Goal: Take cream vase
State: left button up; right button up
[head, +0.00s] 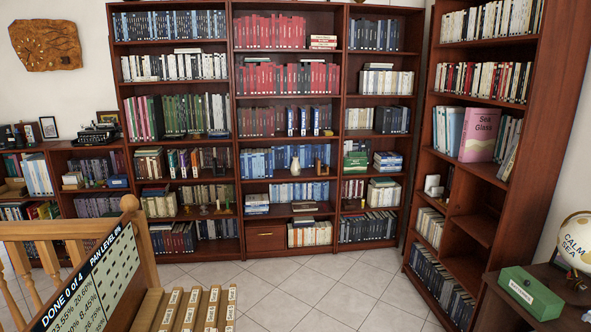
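A small cream vase (295,166) stands upright on a shelf of the middle bookcase (237,150), in front of a row of blue books. It is small and far off in the head view. Brown objects stand to its right on the same shelf. Neither of my grippers shows in this view.
A wooden railing (128,235) with a printed board (90,285) and several labelled wooden strips (190,308) fill the lower left. A side bookcase (545,90) stands right. A desk with a green box (530,293) and globe (575,243) is lower right. Tiled floor (330,290) between is clear.

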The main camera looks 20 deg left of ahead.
aim_at(296, 168)
jog(key=i+l, duration=0.3)
jog(key=l, duration=0.15)
jog(key=i+l+u, duration=0.25)
jog(key=i+l, duration=0.15)
jog(key=i, duration=0.25)
jog(key=i+l+u, duration=0.2)
jog(key=i+l, duration=0.3)
jog(key=i, duration=0.15)
jog(key=i+u, duration=0.3)
jog(key=i, duration=1.4)
jog(key=i+z, duration=0.2)
jog(key=i, duration=0.65)
jog(key=i+j+z, duration=0.2)
jog(key=i, duration=0.65)
jog(key=l, duration=0.1)
